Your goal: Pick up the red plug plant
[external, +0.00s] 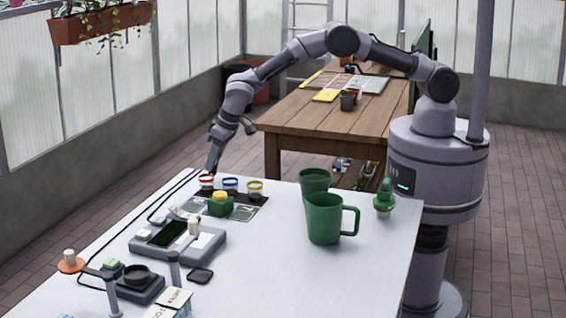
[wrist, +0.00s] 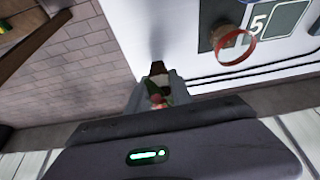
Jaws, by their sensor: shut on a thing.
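My gripper (external: 212,166) reaches down at the table's far edge, just above a red-rimmed pot (external: 206,181). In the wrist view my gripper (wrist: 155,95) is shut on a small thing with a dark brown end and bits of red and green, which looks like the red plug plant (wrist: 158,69). In the external view the held plant is too small and hidden to make out. The red-rimmed pot also shows in the wrist view (wrist: 236,46), to the right of the gripper and apart from it.
Blue-rimmed (external: 230,184) and yellow-rimmed (external: 254,189) pots stand beside the red-rimmed one on a dark numbered mat. A green and yellow item (external: 220,205), a grey device (external: 178,241) and green mugs (external: 324,220) are nearer. The table's right front is clear.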

